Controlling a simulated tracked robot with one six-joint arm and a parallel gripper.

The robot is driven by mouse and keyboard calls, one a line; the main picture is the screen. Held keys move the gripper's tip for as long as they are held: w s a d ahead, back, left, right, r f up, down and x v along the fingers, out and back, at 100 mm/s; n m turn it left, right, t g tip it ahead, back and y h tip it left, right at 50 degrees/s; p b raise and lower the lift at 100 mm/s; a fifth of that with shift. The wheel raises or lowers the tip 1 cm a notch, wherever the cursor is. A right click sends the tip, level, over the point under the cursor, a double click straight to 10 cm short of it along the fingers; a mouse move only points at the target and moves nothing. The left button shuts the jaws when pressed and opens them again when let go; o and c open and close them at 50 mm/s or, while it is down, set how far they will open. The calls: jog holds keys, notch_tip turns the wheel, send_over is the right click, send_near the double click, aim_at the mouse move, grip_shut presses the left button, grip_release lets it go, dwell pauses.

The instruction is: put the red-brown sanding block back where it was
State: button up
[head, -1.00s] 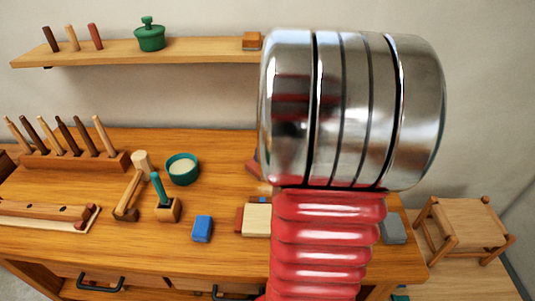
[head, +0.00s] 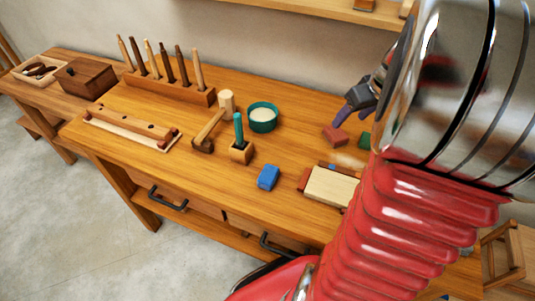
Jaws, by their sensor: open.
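A small red-brown block (head: 335,136) lies on the workbench, in the right half of the head view. My gripper (head: 352,116) is just above and behind it, with its dark fingers spread and nothing seen between them. I cannot tell whether a finger touches the block. A second red-brown piece (head: 304,179) shows at the left end of a cream block (head: 332,187), nearer the front edge. I cannot tell which of the two is the sanding block. My large arm hides the bench's right part.
A blue block (head: 268,178), a teal bowl (head: 263,118), a mallet (head: 210,130) and a small wooden holder (head: 241,152) stand left of my gripper. A green block (head: 365,140) is close to its right. A tool rack (head: 170,88) is at the back. A shelf (head: 300,10) hangs above.

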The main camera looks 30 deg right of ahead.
jog(key=s+a+r+n, duration=0.1)
jog(key=a+r, duration=0.2)
jog(key=a, duration=1)
jog(key=s+a+r, duration=0.1)
jog(key=a+r, duration=0.3)
jog(key=a, duration=1)
jog(key=s+a+t, duration=0.1)
jog(key=s+a, duration=0.4)
jog(key=a, duration=0.2)
jog(key=shift+s+a, duration=0.25)
jog(key=shift+s, duration=0.1)
